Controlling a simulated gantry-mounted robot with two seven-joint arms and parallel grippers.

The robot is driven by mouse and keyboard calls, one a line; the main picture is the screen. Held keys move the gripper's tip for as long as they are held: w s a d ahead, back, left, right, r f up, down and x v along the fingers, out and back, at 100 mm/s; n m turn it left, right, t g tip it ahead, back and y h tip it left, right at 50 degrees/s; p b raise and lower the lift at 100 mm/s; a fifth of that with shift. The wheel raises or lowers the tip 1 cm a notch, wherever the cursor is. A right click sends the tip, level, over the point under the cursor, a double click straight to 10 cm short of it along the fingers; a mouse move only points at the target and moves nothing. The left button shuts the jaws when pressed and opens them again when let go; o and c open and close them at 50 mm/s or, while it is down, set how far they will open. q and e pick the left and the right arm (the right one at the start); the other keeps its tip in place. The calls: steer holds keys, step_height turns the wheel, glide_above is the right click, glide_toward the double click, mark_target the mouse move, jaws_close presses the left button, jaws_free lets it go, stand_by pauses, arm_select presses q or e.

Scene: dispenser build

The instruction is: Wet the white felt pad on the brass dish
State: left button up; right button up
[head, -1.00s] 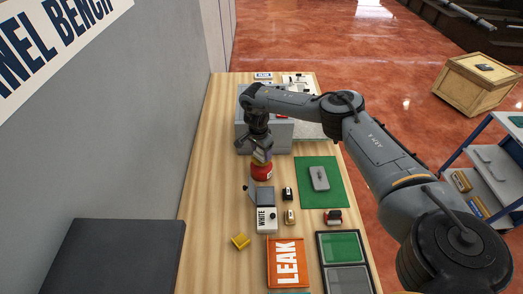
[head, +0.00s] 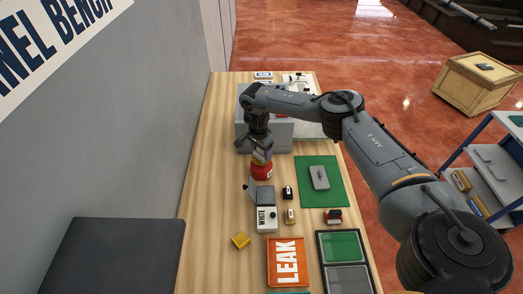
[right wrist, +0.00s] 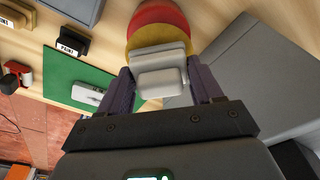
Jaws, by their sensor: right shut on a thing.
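A red can (head: 261,172) stands on the wooden bench, with a yellow brass dish on top. The can (right wrist: 160,13) and the brass dish (right wrist: 158,36) also show in the right wrist view. My right gripper (head: 259,153) is directly above the dish, pointing down. It is shut on a pale grey-white block (right wrist: 160,82) with a wider plate on its far side, which overlaps the dish in the right wrist view. The felt face is hidden, so I cannot tell whether it touches the dish. My left gripper is not in view.
A grey box (head: 279,135) stands close behind the can. A green mat (head: 325,197) holds a grey part. An orange LEAK panel (head: 288,262) and a yellow piece (head: 240,241) lie nearer.

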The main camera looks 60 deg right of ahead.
steer(key=shift+f, duration=0.5)
steer(key=shift+f+b, duration=0.4)
steer(key=shift+b, duration=0.1)
stand_by(0.5)
stand_by(0.5)
steer(key=shift+r, duration=0.15)
step_height(320, 180, up, 7)
steer(key=p, duration=0.6)
steer(key=shift+p, duration=0.3)
stand_by(0.5)
